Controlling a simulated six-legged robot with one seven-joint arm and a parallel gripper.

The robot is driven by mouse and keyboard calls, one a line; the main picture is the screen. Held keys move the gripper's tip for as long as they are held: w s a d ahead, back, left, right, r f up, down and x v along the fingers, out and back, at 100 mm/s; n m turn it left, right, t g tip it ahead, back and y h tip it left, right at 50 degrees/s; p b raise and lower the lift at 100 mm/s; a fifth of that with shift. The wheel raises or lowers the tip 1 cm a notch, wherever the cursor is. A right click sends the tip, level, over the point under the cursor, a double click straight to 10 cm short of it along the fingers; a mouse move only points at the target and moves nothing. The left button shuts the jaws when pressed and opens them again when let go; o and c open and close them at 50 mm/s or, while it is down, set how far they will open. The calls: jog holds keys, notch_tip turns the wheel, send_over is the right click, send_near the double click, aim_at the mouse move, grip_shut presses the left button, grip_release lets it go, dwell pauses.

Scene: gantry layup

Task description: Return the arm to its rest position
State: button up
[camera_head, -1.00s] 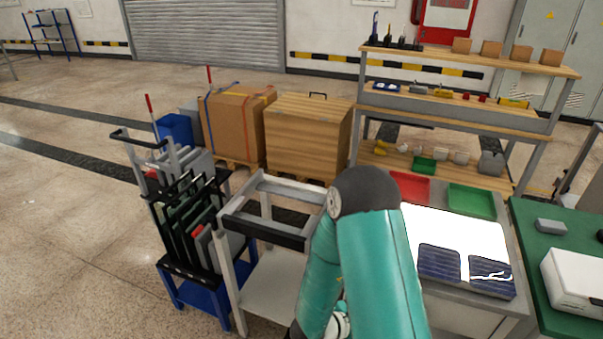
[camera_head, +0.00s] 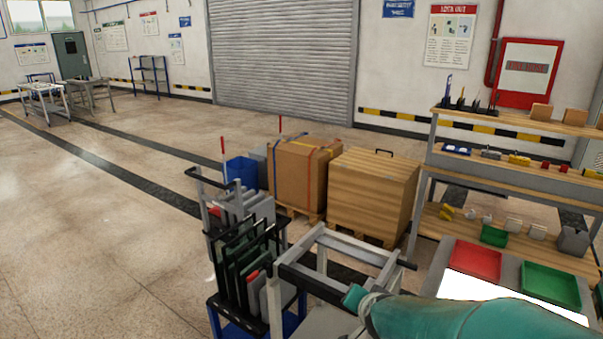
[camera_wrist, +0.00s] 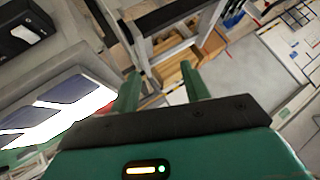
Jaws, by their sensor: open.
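My gripper (camera_wrist: 160,88) shows in the wrist view, with its two green fingers apart and nothing between them. Beyond the fingers are a grey frame and the wooden crate (camera_wrist: 183,75). In the head view my teal arm reaches in from the bottom right, in front of the grey frame stand (camera_head: 335,262). The fingers cannot be made out in the head view.
A blue cart (camera_head: 215,322) with upright panels stands left of the frame stand. A strapped carton (camera_head: 298,180) and a wooden crate (camera_head: 372,195) stand behind. Shelving (camera_head: 520,170), a red tray (camera_head: 472,260) and a green tray (camera_head: 550,284) are at right. Open floor lies left.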

jog(key=s+d+r+n+g, duration=0.1)
jog(key=s+r, duration=0.4)
jog(key=s, duration=0.5)
jog(key=s+d+r+n+g, duration=0.1)
jog(key=s+r+n+g, duration=0.2)
jog(key=s, duration=0.7)
notch_tip(320, 180, up, 2)
jog(key=n, duration=0.2)
jog(key=shift+s+r+n, duration=0.2)
jog(key=shift+n, duration=0.1)
